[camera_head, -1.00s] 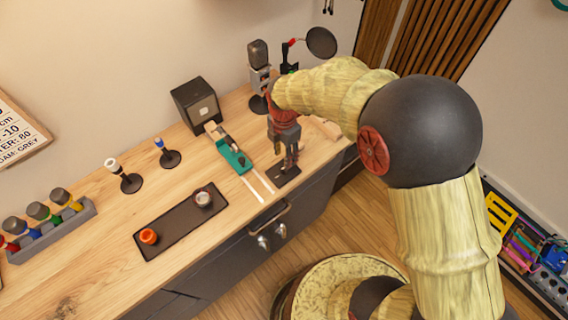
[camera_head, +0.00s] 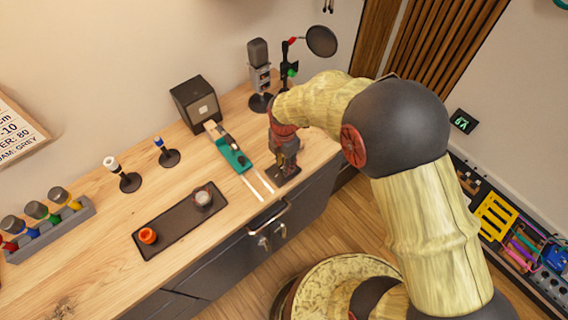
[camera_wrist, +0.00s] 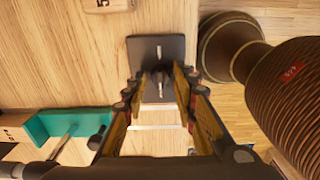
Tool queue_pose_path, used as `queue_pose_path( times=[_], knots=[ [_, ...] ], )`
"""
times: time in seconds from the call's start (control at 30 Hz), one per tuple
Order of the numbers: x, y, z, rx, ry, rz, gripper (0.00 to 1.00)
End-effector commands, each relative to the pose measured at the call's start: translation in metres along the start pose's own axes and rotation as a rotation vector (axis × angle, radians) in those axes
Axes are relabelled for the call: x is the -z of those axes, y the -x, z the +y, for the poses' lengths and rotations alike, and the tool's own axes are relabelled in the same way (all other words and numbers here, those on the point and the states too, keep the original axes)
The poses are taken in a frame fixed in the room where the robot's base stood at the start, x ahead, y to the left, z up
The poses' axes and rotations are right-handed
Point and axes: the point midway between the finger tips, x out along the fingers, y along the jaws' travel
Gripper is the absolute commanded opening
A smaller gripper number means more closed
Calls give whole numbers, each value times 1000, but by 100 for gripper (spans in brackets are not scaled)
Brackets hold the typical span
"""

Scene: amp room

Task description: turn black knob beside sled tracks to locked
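The black knob (camera_wrist: 160,84) shows in the wrist view as a narrow upright piece on a dark square plate (camera_wrist: 171,47). In the head view the plate (camera_head: 284,176) lies near the counter's front edge, right of the white sled tracks (camera_head: 257,185), and my gripper hides the knob. My gripper (camera_wrist: 163,76) points down over the plate (camera_head: 285,166), with one finger on each side of the knob. The fingers look apart; I cannot tell if they touch it. The plate bears a thin pale line. A teal sled (camera_head: 234,157) sits at the tracks' far end.
A black box (camera_head: 195,104) and a microphone (camera_head: 258,65) stand behind at the wall. A dark tray (camera_head: 178,222) with an orange knob and a silver knob lies to the left. Two small stands and a rack of coloured knobs (camera_head: 50,230) are farther left.

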Motion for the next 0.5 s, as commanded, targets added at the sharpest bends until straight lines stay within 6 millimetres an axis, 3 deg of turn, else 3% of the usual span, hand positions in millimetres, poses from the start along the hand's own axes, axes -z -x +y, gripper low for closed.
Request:
queue_pose_path(
  times=[0.5],
  knots=[
    [0, 0, 0, 1, 0, 0, 0]
  ],
)
